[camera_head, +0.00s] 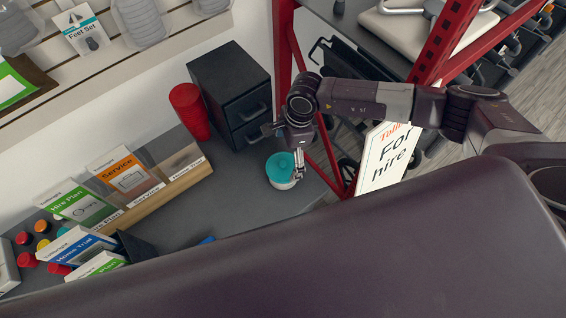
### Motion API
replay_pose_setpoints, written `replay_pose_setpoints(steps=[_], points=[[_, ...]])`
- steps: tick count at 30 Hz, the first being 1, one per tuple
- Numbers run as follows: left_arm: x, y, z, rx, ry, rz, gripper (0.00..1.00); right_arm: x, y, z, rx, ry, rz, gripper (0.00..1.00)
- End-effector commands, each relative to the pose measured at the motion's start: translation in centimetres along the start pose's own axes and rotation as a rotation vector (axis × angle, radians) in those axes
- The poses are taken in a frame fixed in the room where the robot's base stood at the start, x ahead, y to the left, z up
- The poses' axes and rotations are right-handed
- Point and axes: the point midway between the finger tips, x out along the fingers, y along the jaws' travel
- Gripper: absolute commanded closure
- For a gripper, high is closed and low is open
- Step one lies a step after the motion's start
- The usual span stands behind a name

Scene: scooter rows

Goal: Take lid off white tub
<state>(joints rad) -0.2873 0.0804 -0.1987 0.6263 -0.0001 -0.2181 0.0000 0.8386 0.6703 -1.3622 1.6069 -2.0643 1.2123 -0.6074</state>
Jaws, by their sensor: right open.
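The white tub (284,186) stands on the grey counter, right of centre, with a teal lid (280,167) on top. Only a thin strip of its white side shows below the lid. My right gripper (299,172) reaches down from above at the tub's right edge. It is open, with a finger beside the lid's right rim. I cannot tell whether it touches the lid. My left gripper is not in view.
A black drawer unit (228,85) and a red cylinder (189,110) stand behind the tub. A wooden leaflet holder (172,186) is to the left. Bare counter (235,190) lies left of the tub.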

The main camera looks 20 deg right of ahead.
Motion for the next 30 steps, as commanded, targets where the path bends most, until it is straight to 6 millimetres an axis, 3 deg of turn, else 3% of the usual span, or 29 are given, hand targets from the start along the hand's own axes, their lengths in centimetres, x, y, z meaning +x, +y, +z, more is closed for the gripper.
replay_pose_setpoints(steps=[3, 7, 12, 20, 30], points=[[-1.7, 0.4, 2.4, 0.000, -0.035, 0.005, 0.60, 1.2, 0.3, 0.2, 0.002, 0.001, 0.005, 0.00], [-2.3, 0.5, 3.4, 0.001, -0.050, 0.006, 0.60, 3.0, 0.3, 0.2, 0.002, 0.000, 0.002, 0.00], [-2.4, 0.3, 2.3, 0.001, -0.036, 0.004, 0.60, 4.3, 0.3, 0.2, 0.002, -0.001, 0.002, 0.00], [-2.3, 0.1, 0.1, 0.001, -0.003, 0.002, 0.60, 4.4, 0.3, 0.1, 0.002, -0.001, 0.001, 0.01], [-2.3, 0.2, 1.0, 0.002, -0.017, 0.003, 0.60, 4.4, 0.3, 0.2, 0.002, -0.002, 0.001, 0.39]])
